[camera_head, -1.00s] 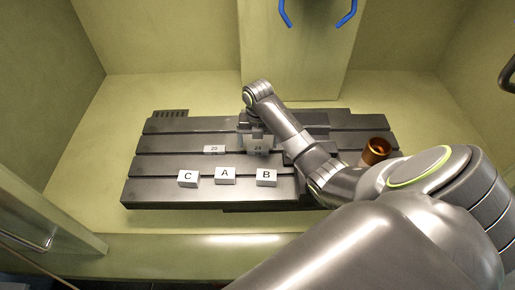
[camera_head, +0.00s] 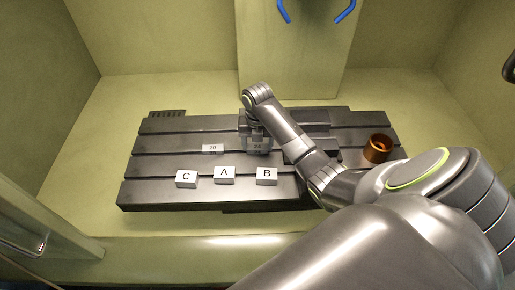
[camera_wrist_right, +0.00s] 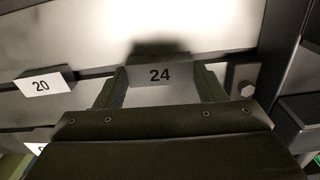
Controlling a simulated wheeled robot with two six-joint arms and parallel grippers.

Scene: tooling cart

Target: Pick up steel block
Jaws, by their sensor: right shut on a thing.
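A steel block labelled 24 (camera_head: 258,147) is on the dark slotted plate, near its middle. In the wrist view the block (camera_wrist_right: 160,73) sits between the two fingers of my right gripper (camera_wrist_right: 160,92). In the head view my right gripper (camera_head: 256,141) comes down over the block from above and is shut on it. The fingers partly hide the block there, and I cannot tell whether its underside touches the plate. A second block labelled 20 (camera_head: 213,148) lies apart, to the left; it also shows in the wrist view (camera_wrist_right: 44,84). My left gripper is out of view.
The slotted plate (camera_head: 160,142) has white blocks C (camera_head: 187,179), A (camera_head: 224,175) and B (camera_head: 266,176) along its front. A copper-coloured cup (camera_head: 378,149) stands at the right. A bolt head (camera_wrist_right: 245,78) is right of the gripper in the wrist view.

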